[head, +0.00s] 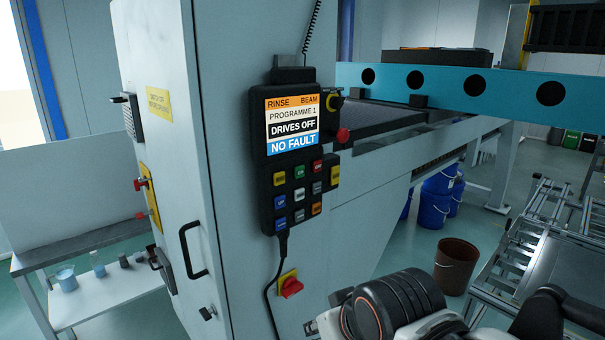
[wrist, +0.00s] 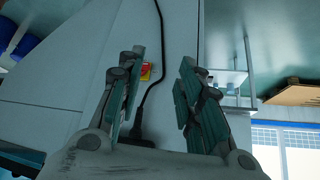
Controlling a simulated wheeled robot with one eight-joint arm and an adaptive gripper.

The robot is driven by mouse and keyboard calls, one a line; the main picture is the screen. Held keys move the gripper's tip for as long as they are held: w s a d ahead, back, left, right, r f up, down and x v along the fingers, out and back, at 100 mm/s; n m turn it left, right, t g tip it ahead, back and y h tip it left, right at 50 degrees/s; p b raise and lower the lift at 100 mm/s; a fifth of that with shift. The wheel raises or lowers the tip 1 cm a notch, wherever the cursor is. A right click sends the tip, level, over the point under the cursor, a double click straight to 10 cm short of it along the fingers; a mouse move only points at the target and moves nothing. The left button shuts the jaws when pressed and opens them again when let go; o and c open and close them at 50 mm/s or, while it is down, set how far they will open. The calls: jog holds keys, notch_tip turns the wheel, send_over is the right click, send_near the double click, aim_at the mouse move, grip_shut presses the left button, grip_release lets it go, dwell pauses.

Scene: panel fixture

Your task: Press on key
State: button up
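A dark control pendant (head: 302,150) hangs on the side of a pale cabinet. Its screen (head: 292,124) reads "RINSE BEAM, PROGRAMME 1, DRIVES OFF, NO FAULT". Below the screen are rows of coloured keys, among them a green key (head: 299,172) and a red key (head: 318,167); their labels are too small to read. In the wrist view my gripper (wrist: 162,60) is open and empty, its fingers apart before the cabinet face. The pendant's cable (wrist: 155,95) runs between the fingers. My arm shows at the bottom of the head view, below and right of the pendant, apart from the keys.
A red rotary switch on a yellow plate (head: 290,284) sits below the pendant. A red knob (head: 343,135) sticks out at its right. A black handle (head: 193,252) is on the cabinet's left. A blue beam (head: 455,92) stands behind, with buckets (head: 433,207) below.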

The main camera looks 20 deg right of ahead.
jog(key=shift+w+a, duration=0.2)
jog(key=shift+a, duration=0.15)
jog(key=shift+s+d, duration=0.1)
jog(key=shift+d, duration=0.05)
jog(key=shift+c, duration=0.5)
grip_shut()
jog(key=shift+r, duration=0.1)
dwell(0.3)
